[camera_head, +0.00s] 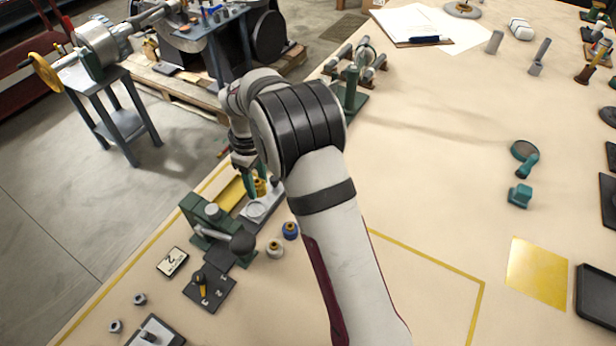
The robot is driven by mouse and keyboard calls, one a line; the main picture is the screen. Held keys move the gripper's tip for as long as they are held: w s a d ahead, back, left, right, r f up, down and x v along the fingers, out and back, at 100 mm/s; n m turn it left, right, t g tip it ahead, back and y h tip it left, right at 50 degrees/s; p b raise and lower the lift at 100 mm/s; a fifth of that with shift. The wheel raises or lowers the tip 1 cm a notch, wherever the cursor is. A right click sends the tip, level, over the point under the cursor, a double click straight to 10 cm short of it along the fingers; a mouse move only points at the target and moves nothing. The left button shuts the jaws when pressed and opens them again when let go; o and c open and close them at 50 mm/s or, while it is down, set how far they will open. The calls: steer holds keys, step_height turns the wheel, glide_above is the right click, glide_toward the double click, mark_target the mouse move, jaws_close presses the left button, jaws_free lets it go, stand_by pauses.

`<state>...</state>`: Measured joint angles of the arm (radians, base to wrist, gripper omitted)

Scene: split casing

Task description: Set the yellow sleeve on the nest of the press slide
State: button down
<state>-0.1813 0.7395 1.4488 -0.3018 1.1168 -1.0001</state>
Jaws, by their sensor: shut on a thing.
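The yellow sleeve (260,187) is small in the head view and partly covered by my gripper. My gripper (257,183) points down with its jaws shut on the sleeve, close above or at the far end of the pale press slide (271,197). The slide's round nest (256,210) shows as a light disc just nearer than the sleeve and looks empty. I cannot tell whether the sleeve touches the slide. The green press (205,216) stands left of the slide, with a dark round knob (242,242) in front.
A blue sleeve (290,230) and a pale sleeve (275,249) stand right of the knob. A dark plate with a yellow lever (202,287) and a number card (172,262) lie in front. The table's right middle is largely clear.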

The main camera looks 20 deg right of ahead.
steer(key=shift+w+a+f, duration=0.1)
steer(key=shift+a+f, duration=0.05)
steer(key=shift+a, duration=0.65)
glide_above(255, 210)
steer(key=shift+n, duration=0.3)
steer(key=shift+f, duration=2.55)
steer(key=shift+f, duration=0.3)
steer(key=shift+f, duration=0.2)
steer(key=shift+f, duration=0.3)
